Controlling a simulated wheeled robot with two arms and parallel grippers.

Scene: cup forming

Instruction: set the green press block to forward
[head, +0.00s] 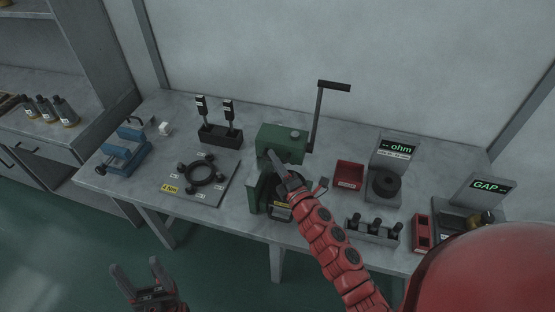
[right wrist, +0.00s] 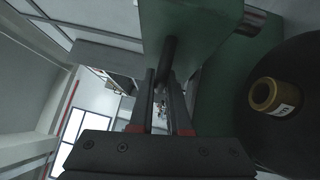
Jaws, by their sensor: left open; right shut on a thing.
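The green press stands at the middle of the table, with a green upper block (head: 280,138) and a green lower part (head: 257,195). A crank lever with a black handle rises at its right. My right gripper (head: 272,158) reaches the front of the press, just below the upper block. In the right wrist view its fingers (right wrist: 167,100) are shut on a dark bar (right wrist: 166,58) that adjoins a green block (right wrist: 190,22). The arm hides part of the press. My left gripper (head: 143,272) is open and empty, in front of the table.
A round fixture (head: 205,172) on a plate and a blue vise (head: 127,150) lie to the left. A black holder (head: 220,134) stands behind. A red bin (head: 349,174), the ohm device (head: 393,158) and the GAP device (head: 483,190) are to the right.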

